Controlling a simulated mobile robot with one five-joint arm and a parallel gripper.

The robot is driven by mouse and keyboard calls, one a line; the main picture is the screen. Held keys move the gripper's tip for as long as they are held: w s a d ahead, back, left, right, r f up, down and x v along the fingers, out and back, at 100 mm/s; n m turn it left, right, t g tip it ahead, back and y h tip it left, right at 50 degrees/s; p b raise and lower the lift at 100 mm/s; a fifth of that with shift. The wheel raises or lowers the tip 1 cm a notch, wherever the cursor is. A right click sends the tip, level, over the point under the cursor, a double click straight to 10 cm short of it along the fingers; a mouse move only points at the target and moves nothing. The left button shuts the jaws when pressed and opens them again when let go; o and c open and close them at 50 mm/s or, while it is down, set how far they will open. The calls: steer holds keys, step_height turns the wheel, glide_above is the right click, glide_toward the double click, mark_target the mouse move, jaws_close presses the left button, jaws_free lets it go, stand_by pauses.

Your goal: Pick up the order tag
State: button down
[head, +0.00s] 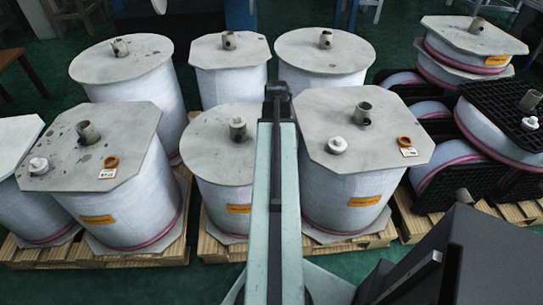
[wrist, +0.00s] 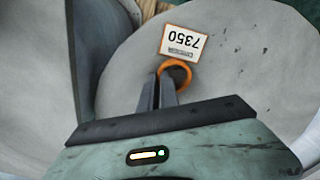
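The order tag (wrist: 184,43) is a white card with an orange edge, printed 7350 and upside down in the wrist view. Its orange ring (wrist: 187,78) is at my fingertips. My gripper (wrist: 160,82) has its two dark fingers close together, with the left side of the ring between the tips. The right finger covers the ring's lower left. The tag is over a round, stained grey lid (wrist: 240,60); I cannot tell whether it touches it. In the head view my gripper (head: 277,92) is seen from behind, and my arm hides this tag.
Film rolls with grey lids and upright core stubs stand close together on wooden pallets. Similar tags lie on the left front lid (head: 85,150) and right front lid (head: 375,135). Black crate-like frames (head: 470,150) with rolls stand at right. Green floor shows around the pallets.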

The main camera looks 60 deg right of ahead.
steer(key=shift+r, duration=0.15)
step_height(320, 180, up, 10)
steer(key=p, duration=1)
